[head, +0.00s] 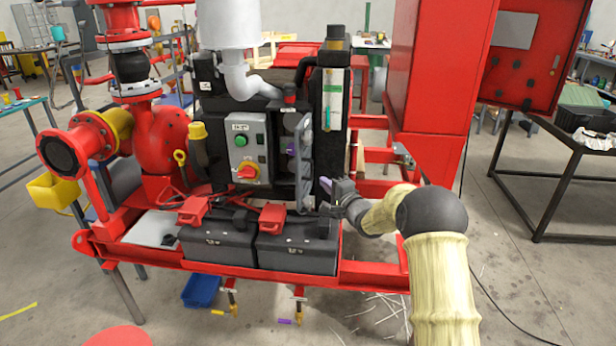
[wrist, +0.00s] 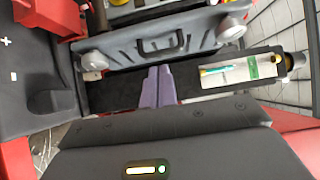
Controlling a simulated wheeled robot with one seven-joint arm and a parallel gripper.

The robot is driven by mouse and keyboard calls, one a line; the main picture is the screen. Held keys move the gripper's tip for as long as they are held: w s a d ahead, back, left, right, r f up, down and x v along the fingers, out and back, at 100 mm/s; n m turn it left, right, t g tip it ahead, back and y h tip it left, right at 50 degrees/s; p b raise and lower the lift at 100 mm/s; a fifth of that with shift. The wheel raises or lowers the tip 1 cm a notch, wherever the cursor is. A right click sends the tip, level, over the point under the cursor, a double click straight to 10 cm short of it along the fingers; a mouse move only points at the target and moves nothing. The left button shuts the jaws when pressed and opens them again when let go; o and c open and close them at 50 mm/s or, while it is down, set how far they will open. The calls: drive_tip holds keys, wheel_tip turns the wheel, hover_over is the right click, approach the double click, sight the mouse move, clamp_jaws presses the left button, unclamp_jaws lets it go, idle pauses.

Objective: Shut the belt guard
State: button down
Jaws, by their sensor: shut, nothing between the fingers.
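The belt guard (head: 304,168) is a tall grey panel on the front of the black pump unit. In the head view it stands out from the unit, swung open and seen nearly edge-on. In the wrist view its broad face (wrist: 120,46) shows, with a raised handle-like shape and round knobs. My gripper (head: 325,185) is just right of the guard, at its lower half. Its purple fingers (wrist: 158,84) are together and empty, pointing at the guard. I cannot tell whether they touch it.
Two black battery-like boxes (head: 217,244) with red clamps sit below on the red skid frame. A grey control box (head: 247,149) with green and red knobs is left of the guard. A gauge strip (head: 333,98) is at upper right. The red cabinet (head: 430,70) stands farther right.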

sight(301, 172)
drive_tip(key=x, duration=0.3)
drive_tip(key=shift+w+a, duration=0.15)
drive_tip(key=shift+a, duration=0.05)
drive_tip(key=shift+w+a+p, duration=0.2)
drive_tip(key=shift+a+p, duration=0.1)
drive_tip(key=shift+a, duration=0.65)
drive_tip(key=shift+w+a+p, duration=0.2)
drive_tip(key=shift+a+p, duration=0.05)
drive_tip(key=shift+a, duration=0.75)
drive_tip(key=shift+a+h+b, duration=0.15)
drive_tip(key=shift+h+b, duration=0.15)
drive_tip(key=shift+b, duration=0.05)
